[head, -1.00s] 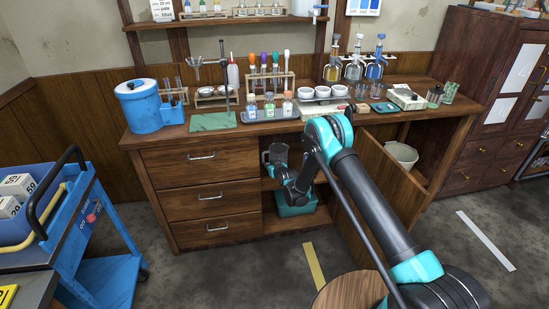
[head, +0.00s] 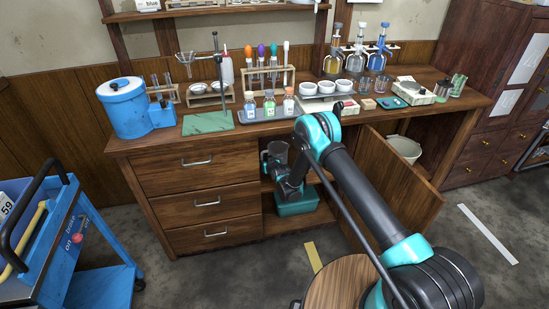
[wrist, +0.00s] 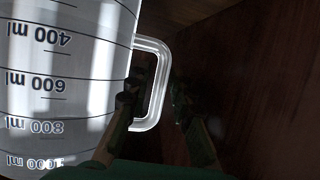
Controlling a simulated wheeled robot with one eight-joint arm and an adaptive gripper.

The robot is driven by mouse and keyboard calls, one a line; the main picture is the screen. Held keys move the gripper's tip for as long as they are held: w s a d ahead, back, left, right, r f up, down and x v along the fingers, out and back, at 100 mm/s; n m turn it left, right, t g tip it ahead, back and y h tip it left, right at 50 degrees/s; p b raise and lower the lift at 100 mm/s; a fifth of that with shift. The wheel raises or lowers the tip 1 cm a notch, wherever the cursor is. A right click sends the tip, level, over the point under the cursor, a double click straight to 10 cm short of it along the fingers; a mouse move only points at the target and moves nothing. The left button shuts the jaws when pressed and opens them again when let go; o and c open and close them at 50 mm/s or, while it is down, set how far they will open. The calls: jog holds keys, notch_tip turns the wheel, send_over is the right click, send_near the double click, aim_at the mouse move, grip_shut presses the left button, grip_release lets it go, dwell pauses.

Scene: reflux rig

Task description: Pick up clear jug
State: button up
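The clear jug (wrist: 65,85) fills the left of the wrist view, with dark volume marks that read upside down. Its clear handle (wrist: 157,85) sticks out to the right. My gripper (wrist: 155,100) is open, with one dark finger on each side of the handle's lower part in the picture. I cannot tell whether either finger touches it. In the head view, the jug (head: 279,149) shows as a small greyish shape inside the bench's open cupboard. My wrist partly hides it there.
Drawers (head: 205,200) are on the left. Glassware crowds the bench top. A blue cart (head: 75,240) stands at far left.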

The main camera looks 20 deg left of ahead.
grip_shut()
jog(key=shift+r, duration=0.3)
dwell(0.6)
